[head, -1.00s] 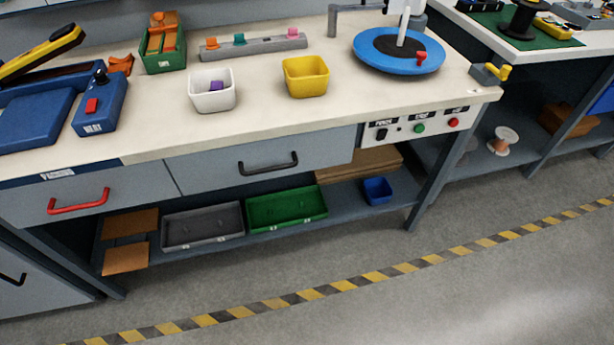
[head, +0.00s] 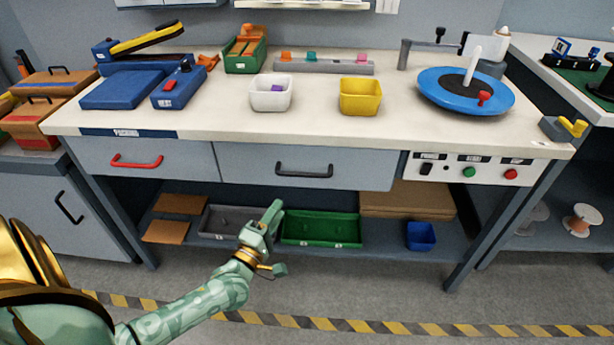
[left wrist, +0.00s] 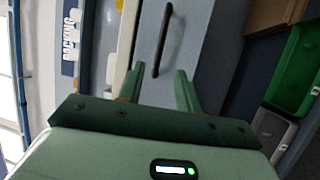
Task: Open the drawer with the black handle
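The drawer with the black handle (head: 240,163) is the grey middle drawer under the worktop, and its front looks flush and shut. Its black bar handle (head: 304,170) is level and clear in the head view. My left gripper (head: 273,236) is below and a little left of the handle, in front of the lower shelf. In the left wrist view my left gripper (left wrist: 158,76) has its two fingers apart with nothing between them. The black handle (left wrist: 162,40) appears beyond the fingertips, apart from them. My right gripper is not in view.
A drawer with a red handle (head: 137,162) is to the left. A switch panel (head: 460,169) is to the right. A green tray (head: 320,229) and grey tray (head: 222,224) lie on the lower shelf. Another black handle (head: 69,207) is on the left cabinet. Floor in front is clear.

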